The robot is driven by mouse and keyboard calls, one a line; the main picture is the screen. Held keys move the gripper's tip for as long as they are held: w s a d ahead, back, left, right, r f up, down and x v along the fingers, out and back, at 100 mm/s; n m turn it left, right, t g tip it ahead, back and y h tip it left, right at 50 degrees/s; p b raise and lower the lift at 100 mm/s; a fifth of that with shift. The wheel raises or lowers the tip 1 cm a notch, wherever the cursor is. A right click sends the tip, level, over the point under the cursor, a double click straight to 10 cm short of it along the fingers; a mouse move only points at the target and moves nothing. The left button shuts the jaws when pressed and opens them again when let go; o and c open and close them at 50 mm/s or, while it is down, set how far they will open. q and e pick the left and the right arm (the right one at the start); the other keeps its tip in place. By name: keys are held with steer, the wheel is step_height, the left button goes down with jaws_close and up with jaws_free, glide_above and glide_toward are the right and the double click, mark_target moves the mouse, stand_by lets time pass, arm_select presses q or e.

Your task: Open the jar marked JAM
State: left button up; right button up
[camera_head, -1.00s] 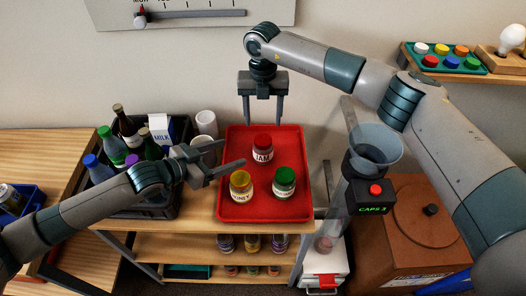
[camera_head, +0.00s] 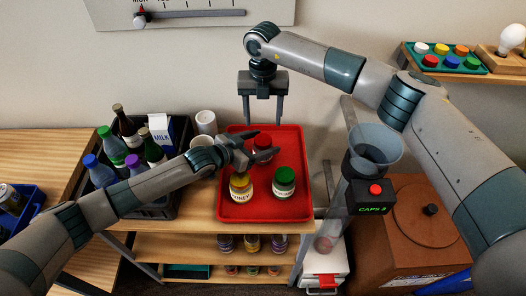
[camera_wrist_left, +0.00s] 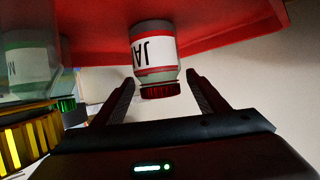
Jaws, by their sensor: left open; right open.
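The JAM jar (camera_head: 263,157) has a red lid and stands upright at the back of the red tray (camera_head: 235,211). In the left wrist view the JAM jar (camera_wrist_left: 155,57) appears upside down, with its lid between my open fingertips and a little beyond them. My left gripper (camera_head: 262,148) is open at the jar and partly hides it in the head view; I cannot tell whether it touches. My right gripper (camera_head: 264,120) is open and empty, pointing down above the tray's back edge. A yellow-lidded jar (camera_head: 240,188) and a green-lidded jar (camera_head: 284,182) stand in front.
A dark crate (camera_head: 167,206) of bottles and a milk carton (camera_head: 161,130) stand left of the tray. White cups (camera_head: 206,122) stand behind my left arm. A clear funnel (camera_head: 376,143) with a "CAPS 3" counter (camera_head: 371,210) stands right.

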arm_select(q)
steer(key=shift+w+d+f, duration=0.15)
steer(key=shift+w+d, duration=0.15)
